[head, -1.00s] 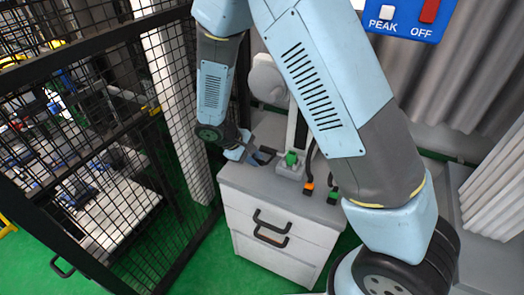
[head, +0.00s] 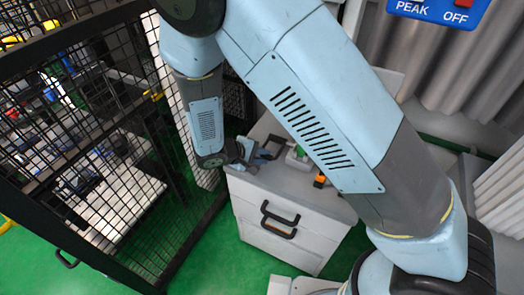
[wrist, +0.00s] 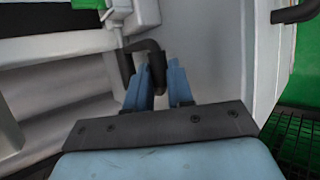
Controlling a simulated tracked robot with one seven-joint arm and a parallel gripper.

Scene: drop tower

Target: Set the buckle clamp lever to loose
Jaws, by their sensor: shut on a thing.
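The buckle clamp lever is a dark bent bar (head: 272,146) at the left part of the grey cabinet's top in the head view. In the wrist view the dark lever (wrist: 156,62) bends down between two blue fingers. My gripper (head: 247,153) is at the top's left edge, just left of the lever. In the wrist view my gripper (wrist: 160,84) is shut on the lever's end. The clamp's pale body (wrist: 118,14) shows behind the lever. The fingers partly hide the lever's end, and its exact setting is hard to read.
The cabinet (head: 285,240) has dark drawer handles on its front. A green part (head: 298,150) and an orange connector (head: 320,180) are on its top, close right of the lever. A black mesh fence (head: 110,150) stands close on the left. Green floor is clear in front.

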